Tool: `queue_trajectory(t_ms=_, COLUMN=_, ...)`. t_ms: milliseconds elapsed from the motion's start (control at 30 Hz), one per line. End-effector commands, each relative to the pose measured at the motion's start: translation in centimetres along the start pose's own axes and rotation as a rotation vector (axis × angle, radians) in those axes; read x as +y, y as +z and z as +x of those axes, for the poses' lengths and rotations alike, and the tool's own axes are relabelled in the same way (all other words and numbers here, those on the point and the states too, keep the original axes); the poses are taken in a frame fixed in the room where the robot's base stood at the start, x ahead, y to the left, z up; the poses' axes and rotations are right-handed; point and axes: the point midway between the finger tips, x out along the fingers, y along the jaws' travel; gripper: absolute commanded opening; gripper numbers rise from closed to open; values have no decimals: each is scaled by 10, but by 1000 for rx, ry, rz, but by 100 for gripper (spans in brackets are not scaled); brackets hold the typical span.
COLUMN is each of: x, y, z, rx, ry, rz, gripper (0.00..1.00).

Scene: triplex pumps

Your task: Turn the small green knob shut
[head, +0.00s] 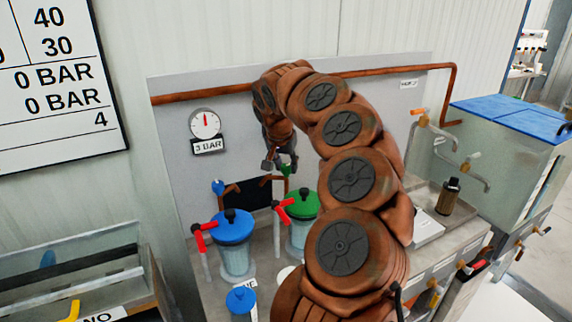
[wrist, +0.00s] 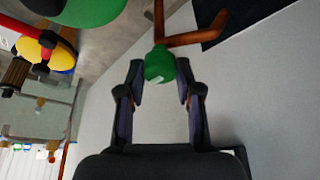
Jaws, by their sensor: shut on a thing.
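The small green knob (wrist: 160,64) sits on a copper pipe in the wrist view, between the fingertips of my gripper (wrist: 160,78). My gripper is shut on it. A pale mark shows on the knob's face. In the head view the knob (head: 286,170) is a small green spot at the tips of my gripper (head: 280,163), just above the green-lidded canister (head: 302,205). My gripper partly hides the knob there.
A blue knob (head: 218,187) sits left of the green one, above a blue-lidded canister (head: 232,226). Red-handled valves (head: 281,210) stick out beside the canisters. A gauge (head: 205,123) marked 3 BAR hangs on the grey panel. A dark bottle (head: 449,196) stands right.

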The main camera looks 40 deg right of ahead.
Motion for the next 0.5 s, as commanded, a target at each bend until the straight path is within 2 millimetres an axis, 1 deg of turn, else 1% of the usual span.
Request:
queue_trajectory(t_ms=267, x=1, y=1, z=4, rx=2, ry=-21, rz=-52, gripper=0)
queue_trajectory(t_ms=500, x=3, y=1, z=5, rx=1, ry=-74, rz=-181, gripper=0)
